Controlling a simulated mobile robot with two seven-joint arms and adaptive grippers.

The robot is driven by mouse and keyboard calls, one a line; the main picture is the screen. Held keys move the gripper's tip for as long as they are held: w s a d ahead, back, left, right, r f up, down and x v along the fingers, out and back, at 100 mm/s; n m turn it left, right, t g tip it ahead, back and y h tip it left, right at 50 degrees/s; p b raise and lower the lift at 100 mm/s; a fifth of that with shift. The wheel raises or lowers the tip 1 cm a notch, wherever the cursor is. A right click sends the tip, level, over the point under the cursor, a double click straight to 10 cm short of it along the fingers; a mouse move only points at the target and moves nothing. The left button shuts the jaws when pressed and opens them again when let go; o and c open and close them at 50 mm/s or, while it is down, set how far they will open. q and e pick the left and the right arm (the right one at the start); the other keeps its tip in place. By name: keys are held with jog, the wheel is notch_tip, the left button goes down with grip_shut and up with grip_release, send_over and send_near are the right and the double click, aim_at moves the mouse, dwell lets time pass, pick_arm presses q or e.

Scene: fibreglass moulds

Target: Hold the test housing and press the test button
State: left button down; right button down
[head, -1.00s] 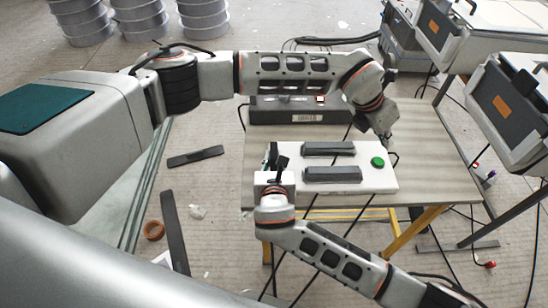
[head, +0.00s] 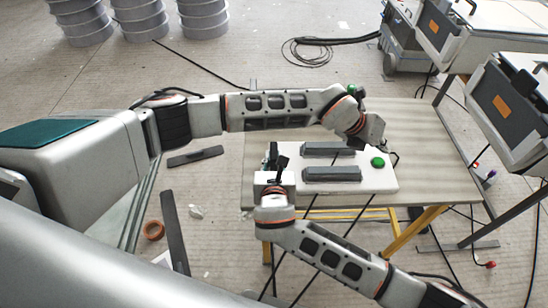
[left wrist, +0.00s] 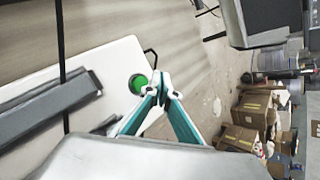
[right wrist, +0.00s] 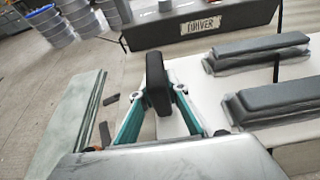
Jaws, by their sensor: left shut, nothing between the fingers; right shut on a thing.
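The test housing (head: 350,185) is a white box with two dark grey bars on top, lying on the table. Its green test button (head: 378,162) is at the right end and also shows in the left wrist view (left wrist: 138,84). My left gripper (left wrist: 160,85) is shut and empty, its tips close beside the button; I cannot tell whether they touch it. My right gripper (right wrist: 158,88) is shut on a black upright grip (right wrist: 156,70) at the housing's left end.
The table (head: 430,150) is clear to the right. Grey machines (head: 510,95) stand beyond it.

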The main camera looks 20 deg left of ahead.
aim_at(376, 161)
pick_arm(q)
jog(key=shift+f, duration=1.65)
jog(key=shift+f, duration=0.15)
jog(key=shift+f, duration=0.3)
dwell(0.3)
jog(key=shift+r, duration=0.5)
jog(key=shift+r, duration=2.95)
